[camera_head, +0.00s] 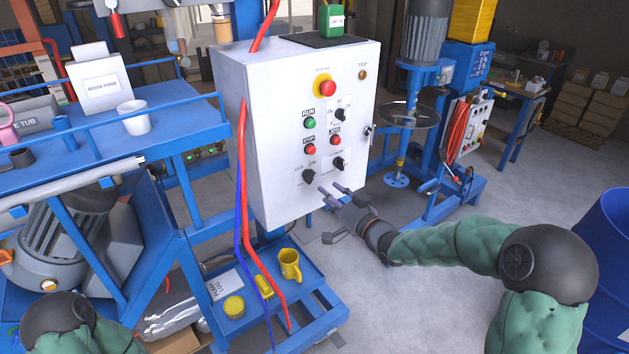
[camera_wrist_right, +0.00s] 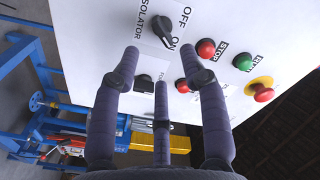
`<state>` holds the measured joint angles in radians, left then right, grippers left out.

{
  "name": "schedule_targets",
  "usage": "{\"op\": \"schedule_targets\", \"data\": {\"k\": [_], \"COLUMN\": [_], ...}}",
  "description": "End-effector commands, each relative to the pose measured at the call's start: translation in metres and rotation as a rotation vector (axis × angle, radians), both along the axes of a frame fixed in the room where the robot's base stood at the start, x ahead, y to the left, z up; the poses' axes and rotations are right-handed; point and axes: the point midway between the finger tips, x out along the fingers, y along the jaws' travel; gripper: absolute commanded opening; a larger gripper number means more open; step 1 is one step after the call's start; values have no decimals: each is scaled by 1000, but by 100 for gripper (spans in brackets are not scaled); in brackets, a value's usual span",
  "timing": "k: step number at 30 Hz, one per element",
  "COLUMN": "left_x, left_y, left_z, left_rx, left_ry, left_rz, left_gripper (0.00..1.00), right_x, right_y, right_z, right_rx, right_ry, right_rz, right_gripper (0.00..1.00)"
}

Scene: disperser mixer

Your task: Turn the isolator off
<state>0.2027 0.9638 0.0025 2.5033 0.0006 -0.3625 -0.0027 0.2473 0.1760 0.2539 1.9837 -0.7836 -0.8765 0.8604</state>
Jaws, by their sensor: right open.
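The isolator (camera_head: 308,176) is a black rotary knob at the lower left of the white control panel (camera_head: 280,130). In the right wrist view the isolator (camera_wrist_right: 163,30) has OFF and ON labels beside it, and its pointer appears turned towards ON. My right gripper (camera_head: 329,193) is open and empty, just right of and below the knob in the head view. In the right wrist view its fingers (camera_wrist_right: 160,62) are spread, with the knob beyond and between the upper two tips; contact does not show. My left gripper is out of view; only part of that arm shows.
The panel also has a red emergency button (camera_head: 327,88), a green run button (camera_head: 309,123), red buttons and other black knobs (camera_head: 338,164) close by. Red and blue cables (camera_head: 246,210) hang at its left edge. A blue tray (camera_head: 262,311) with a yellow mug (camera_head: 290,264) is below.

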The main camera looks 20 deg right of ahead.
Motion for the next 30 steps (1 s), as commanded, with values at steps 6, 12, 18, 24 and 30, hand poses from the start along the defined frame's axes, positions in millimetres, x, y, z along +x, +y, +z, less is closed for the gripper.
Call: {"op": "schedule_targets", "data": {"k": [6,12,18,24,30], "left_x": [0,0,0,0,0], "left_y": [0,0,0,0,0], "left_z": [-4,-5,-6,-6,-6], "left_rx": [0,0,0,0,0], "left_ry": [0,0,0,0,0], "left_rz": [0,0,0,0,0], "left_gripper": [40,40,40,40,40], "right_x": [39,64,74,75,75], "right_y": [15,23,27,27,27], "right_z": [-1,-1,-1,-1,-1], "right_rx": [0,-1,-1,-1,-1], "right_ry": [1,0,2,2,2], "right_rz": [2,1,-1,-1,-1], "right_gripper": [44,44,44,44,13]}}
